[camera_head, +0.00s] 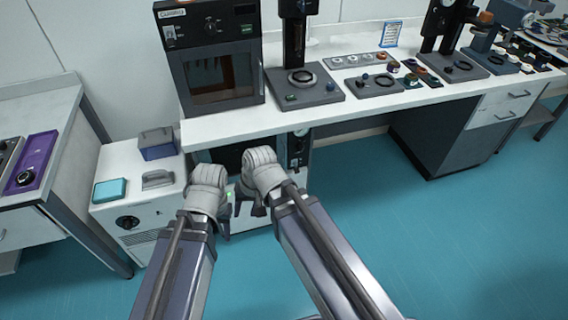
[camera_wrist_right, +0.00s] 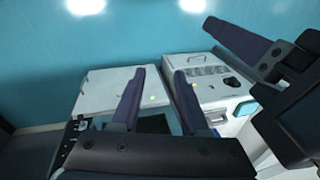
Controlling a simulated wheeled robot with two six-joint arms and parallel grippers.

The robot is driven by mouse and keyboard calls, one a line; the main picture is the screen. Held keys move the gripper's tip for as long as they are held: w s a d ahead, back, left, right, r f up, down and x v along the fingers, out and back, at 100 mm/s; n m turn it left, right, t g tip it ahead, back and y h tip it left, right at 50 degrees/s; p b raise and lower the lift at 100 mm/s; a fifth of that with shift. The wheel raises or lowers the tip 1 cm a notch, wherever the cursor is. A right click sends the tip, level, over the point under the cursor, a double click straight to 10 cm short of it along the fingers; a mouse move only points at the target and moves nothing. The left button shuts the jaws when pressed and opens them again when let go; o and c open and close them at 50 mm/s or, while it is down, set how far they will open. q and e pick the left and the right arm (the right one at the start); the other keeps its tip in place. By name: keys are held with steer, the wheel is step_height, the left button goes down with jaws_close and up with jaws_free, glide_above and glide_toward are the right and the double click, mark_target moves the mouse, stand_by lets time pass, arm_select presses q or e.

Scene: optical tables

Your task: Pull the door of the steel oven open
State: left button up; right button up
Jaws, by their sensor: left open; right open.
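The steel oven (camera_head: 299,150), a pale box with a dark window and a side control panel, stands under the white bench. My arms hide much of its front. My right gripper (camera_head: 252,204) is in front of it, open and empty; its two fingers (camera_wrist_right: 160,76) are spread before the oven's front (camera_wrist_right: 100,92) in the right wrist view, which is upside down. My left gripper (camera_head: 227,222) is lower and to the left, open, near the oven's left side; part of it shows at the right of the wrist view. I cannot make out the door handle. The door looks shut.
A white chiller (camera_head: 148,213) with small boxes on top stands close left of the oven. A dark oven (camera_head: 212,68) and instruments stand on the bench (camera_head: 230,121) above. The teal floor (camera_head: 400,230) is clear to the right.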

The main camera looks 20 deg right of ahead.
steer(key=w+a+f+m+t+y+b, duration=0.1)
steer(key=w+f+m+t+y+b, duration=0.25)
steer(key=w+f+m+b, duration=0.4)
steer(key=m+t+h+b, duration=0.2)
steer(key=m+t+b, duration=1.1)
steer(key=m+b, duration=1.25)
glide_toward(285, 156)
steer(key=d+x, duration=0.1)
steer(key=x, duration=0.2)
steer(key=shift+a+x, duration=0.15)
steer(key=shift+x, duration=1.8)
steer(key=shift+a+x, duration=0.15)
steer(key=shift+x, duration=1.8)
arm_select(q)
step_height(285, 156, down, 36)
arm_select(e)
steer(key=shift+s, duration=0.1)
steer(key=shift+c, duration=0.2)
jaws_close()
